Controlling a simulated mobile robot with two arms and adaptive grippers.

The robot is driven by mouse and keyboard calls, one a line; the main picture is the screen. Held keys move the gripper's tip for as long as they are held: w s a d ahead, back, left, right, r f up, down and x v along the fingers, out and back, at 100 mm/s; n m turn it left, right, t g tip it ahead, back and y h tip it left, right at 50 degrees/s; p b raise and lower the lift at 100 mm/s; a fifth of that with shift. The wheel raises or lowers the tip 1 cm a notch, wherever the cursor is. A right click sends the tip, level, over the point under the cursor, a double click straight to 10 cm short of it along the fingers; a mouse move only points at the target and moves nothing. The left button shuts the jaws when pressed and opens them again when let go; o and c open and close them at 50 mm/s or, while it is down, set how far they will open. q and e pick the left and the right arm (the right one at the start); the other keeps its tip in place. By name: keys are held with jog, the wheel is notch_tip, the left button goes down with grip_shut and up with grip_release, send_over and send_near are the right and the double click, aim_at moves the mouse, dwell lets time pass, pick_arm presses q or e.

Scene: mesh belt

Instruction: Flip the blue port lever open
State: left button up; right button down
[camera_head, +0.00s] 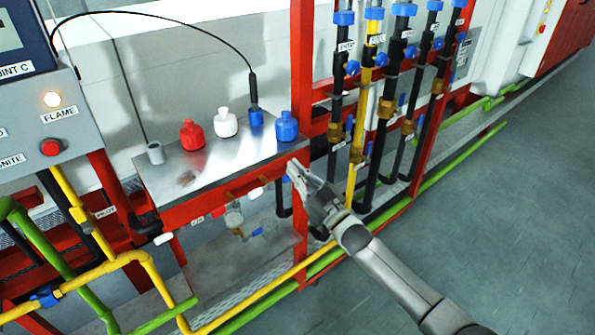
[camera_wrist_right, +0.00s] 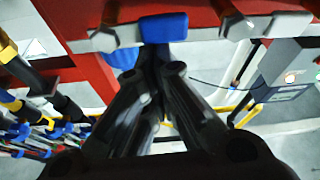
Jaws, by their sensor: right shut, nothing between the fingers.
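The blue port lever (camera_wrist_right: 163,27) shows in the right wrist view at the top centre, on the red bar (camera_wrist_right: 190,12), directly in front of my fingers. In the head view a small part of the blue lever (camera_head: 286,178) shows at the right end of the red bar under the metal shelf. My right gripper (camera_head: 296,170) is shut and empty, with its tips close beside the lever. In the wrist view the shut fingers (camera_wrist_right: 152,65) reach up to the lever's lower edge; I cannot tell whether they touch it. My left gripper is not in view.
The metal shelf (camera_head: 235,158) holds a red bottle (camera_head: 192,136), a white bottle (camera_head: 225,123) and a blue bottle (camera_head: 286,127). A white lever (camera_head: 255,193) sits left of the blue one. Vertical pipes with valves (camera_head: 385,108) stand to the right. The grey floor (camera_head: 480,220) is clear.

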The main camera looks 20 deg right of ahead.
aim_at(287, 179)
jog(key=f+n+g+y+b, duration=0.1)
jog(key=n, duration=0.2)
jog(key=f+n+g+y+b, duration=0.1)
jog(key=n, duration=0.3)
jog(key=f+n+g+y+b, duration=0.1)
jog(key=n, duration=0.3)
jog(key=shift+s+a+f, duration=0.15)
jog(key=shift+a+f, duration=0.15)
jog(key=shift+a, duration=0.1)
jog(key=shift+w+d+f+n+g, duration=0.1)
jog(key=shift+d+f+n+g, duration=0.3)
jog(key=shift+n, duration=1.1)
jog(key=shift+w+d+f+n+g, duration=0.1)
jog(key=shift+f+n+g, duration=0.5)
jog(key=shift+n, duration=0.9)
jog(key=shift+w+d+f+n+g, duration=0.1)
jog(key=shift+d+f+n+g, duration=0.3)
jog(key=shift+n, duration=1.1)
jog(key=shift+a, duration=0.15)
jog(key=shift+a, duration=0.1)
